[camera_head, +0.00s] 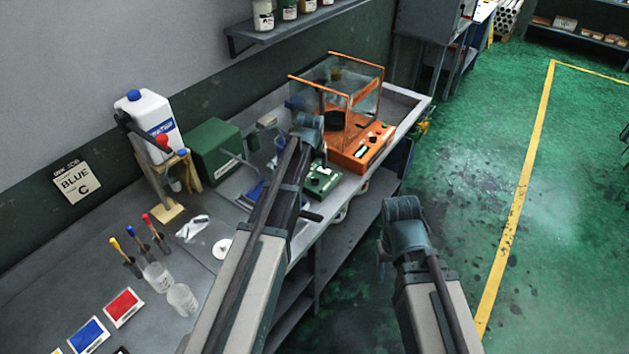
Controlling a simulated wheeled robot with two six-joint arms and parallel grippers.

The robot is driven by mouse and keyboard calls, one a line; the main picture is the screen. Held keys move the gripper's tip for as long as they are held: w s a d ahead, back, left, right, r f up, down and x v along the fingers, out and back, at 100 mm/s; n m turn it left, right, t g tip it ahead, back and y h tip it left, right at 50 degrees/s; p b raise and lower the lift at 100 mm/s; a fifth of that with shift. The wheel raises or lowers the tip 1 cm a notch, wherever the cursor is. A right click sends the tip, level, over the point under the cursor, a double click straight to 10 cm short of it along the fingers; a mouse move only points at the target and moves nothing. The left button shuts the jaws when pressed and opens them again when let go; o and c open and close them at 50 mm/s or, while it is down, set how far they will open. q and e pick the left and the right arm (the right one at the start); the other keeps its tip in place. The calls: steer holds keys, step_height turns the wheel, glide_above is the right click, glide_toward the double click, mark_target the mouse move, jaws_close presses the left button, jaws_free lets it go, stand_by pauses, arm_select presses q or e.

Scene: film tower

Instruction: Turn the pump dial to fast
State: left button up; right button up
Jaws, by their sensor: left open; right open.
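No dial marked fast is readable from here, and I cannot tell which device is the pump. A small green device (323,181) with a light panel sits on the bench beside my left forearm, which covers part of it. An orange machine (362,157) with small controls on its front and a clear glass enclosure (366,90) stands behind it. My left gripper (304,108) is open in front of the enclosure's left side; I see nothing in it. My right gripper (401,205) is open and empty over the floor, right of the bench edge.
A larger green box (214,150), a white jug (150,121) and a wooden stand (167,212) are along the wall. The green floor (470,160) on the right is clear.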

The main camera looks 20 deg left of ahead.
mark_target(315, 180)
arm_select(q)
steer(key=b+x, duration=0.9)
steer(key=x, duration=0.2)
steer(key=shift+f+b, duration=0.25)
steer(key=shift+b, duration=0.15)
jaws_close()
